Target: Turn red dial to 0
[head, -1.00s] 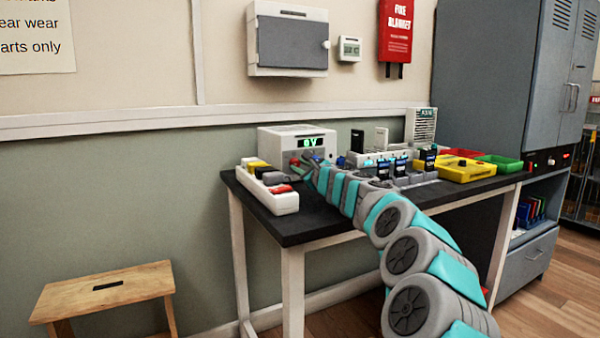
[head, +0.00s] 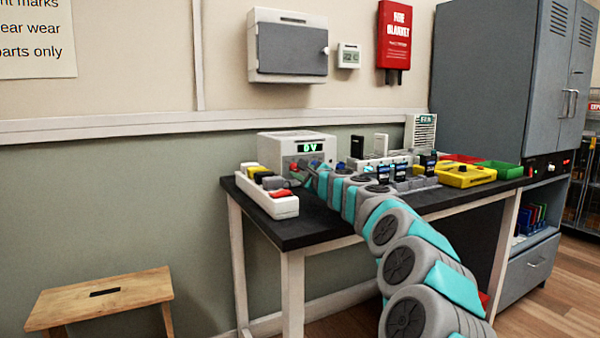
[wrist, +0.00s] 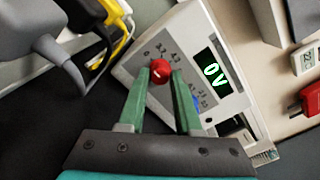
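The red dial (wrist: 160,72) is a round knob on the front of a white power supply (wrist: 160,40). In the wrist view its white mark and the small printed scale around it are partly visible. The lit green display (wrist: 212,75) reads 0V; it also shows in the head view (head: 310,148). My gripper's two green fingers (wrist: 161,75) stand on either side of the dial, with their tips close against it. In the head view my gripper (head: 307,167) reaches the front of the supply, and the dial is only a small red spot beside it.
A blue knob or socket (wrist: 197,103) sits beside the right finger. A white strip (head: 272,203) with yellow, grey and red plugs lies to the left. Phones in stands and a yellow tray (head: 466,175) are on the right of the black table (head: 315,233).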

